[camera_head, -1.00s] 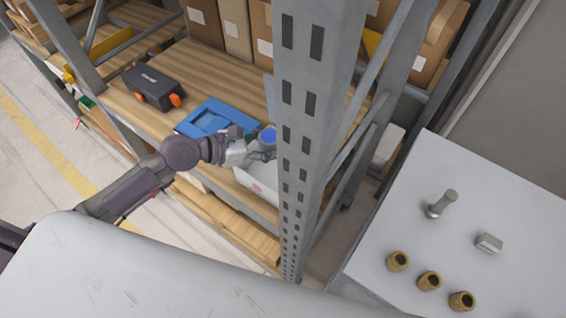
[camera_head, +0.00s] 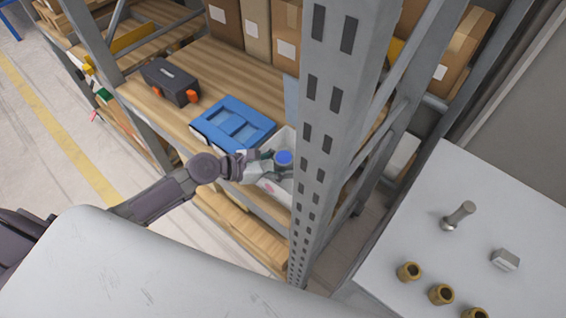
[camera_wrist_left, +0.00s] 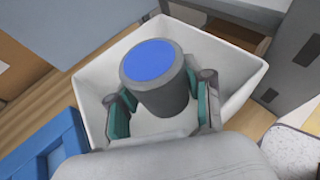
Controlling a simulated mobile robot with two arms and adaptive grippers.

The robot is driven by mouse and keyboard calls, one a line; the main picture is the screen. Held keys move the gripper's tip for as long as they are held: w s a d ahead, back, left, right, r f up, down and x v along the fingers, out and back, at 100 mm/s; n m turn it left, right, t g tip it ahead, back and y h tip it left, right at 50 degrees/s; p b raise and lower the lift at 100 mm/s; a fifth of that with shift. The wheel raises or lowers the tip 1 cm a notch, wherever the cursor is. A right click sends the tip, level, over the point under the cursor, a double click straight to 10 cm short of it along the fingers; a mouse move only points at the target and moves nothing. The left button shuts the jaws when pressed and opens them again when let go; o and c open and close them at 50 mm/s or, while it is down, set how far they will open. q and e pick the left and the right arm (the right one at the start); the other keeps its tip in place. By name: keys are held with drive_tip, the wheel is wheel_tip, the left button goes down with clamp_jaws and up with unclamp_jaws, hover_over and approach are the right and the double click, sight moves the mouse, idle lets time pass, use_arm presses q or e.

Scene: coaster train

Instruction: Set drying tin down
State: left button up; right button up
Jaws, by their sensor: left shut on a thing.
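The drying tin (camera_head: 284,158) is a dark grey cylinder with a bright blue top. My left gripper (camera_head: 272,164) is shut on it. In the left wrist view the tin (camera_wrist_left: 158,92) stands between the two teal-padded fingers of the left gripper (camera_wrist_left: 162,104), blue top facing the camera. It is at the mouth of a white open bin (camera_wrist_left: 235,65) on the shelf, with the bin walls around it. The same bin shows partly in the head view (camera_head: 268,187), behind my gripper and the rack post. I cannot tell whether the tin touches the bin floor. My right gripper is not in view.
A grey perforated rack post (camera_head: 318,150) stands just right of the bin. A blue tray (camera_head: 208,133) lies left of the bin, and a dark toolbox (camera_head: 170,82) farther left. Cardboard boxes (camera_head: 257,30) line the back. A grey table (camera_head: 480,200) stands at right.

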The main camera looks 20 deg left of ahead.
use_arm(q)
drive_tip(key=shift+f, duration=0.4)
drive_tip(key=o, duration=1.2)
drive_tip(key=shift+f, duration=0.1)
drive_tip(key=shift+r, duration=0.4)
drive_tip(key=shift+r+b+v, duration=0.2)
drive_tip(key=shift+b+v, duration=1)
drive_tip(key=shift+v, duration=4.95)
